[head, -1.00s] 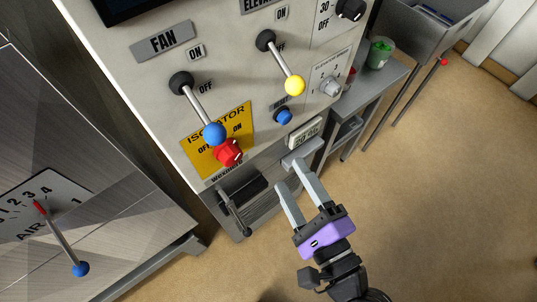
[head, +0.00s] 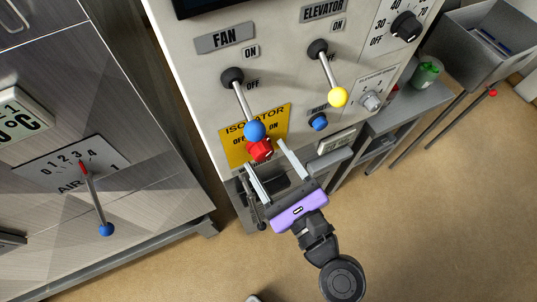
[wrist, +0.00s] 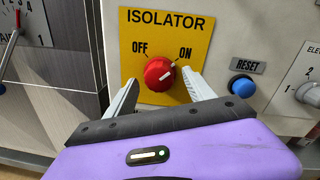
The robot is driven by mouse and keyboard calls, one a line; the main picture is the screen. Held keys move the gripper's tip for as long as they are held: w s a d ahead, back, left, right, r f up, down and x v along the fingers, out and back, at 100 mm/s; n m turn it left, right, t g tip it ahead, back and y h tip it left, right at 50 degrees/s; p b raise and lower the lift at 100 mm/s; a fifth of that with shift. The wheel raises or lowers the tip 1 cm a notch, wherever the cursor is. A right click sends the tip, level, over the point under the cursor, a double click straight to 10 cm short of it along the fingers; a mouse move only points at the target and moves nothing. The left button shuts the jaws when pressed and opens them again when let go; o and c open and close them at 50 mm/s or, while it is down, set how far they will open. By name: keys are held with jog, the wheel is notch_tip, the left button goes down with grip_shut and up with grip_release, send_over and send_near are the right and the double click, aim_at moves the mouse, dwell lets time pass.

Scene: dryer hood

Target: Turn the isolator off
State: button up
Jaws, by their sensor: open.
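The isolator is a red rotary knob (wrist: 159,73) on a yellow plate (wrist: 190,22) marked OFF at left and ON at right. White marks on the knob lie along a slant toward ON in the wrist view. The red knob (head: 260,150) also shows in the head view, just below the blue ball of the fan lever. My gripper (wrist: 160,79) is open and empty. Its fingertips appear to either side of the knob, slightly below it in the picture. I cannot tell whether they touch it or how deep they reach. In the head view my gripper (head: 264,156) faces the panel.
The fan lever (head: 243,103) with its blue ball hangs close above the knob. The elevator lever (head: 330,75) has a yellow ball. A blue reset button (wrist: 243,86) is right of the plate. A dark handle (head: 251,200) is beside my left finger.

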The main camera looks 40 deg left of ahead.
jog(key=shift+w+a, duration=0.1)
jog(key=shift+a, duration=0.25)
grip_shut()
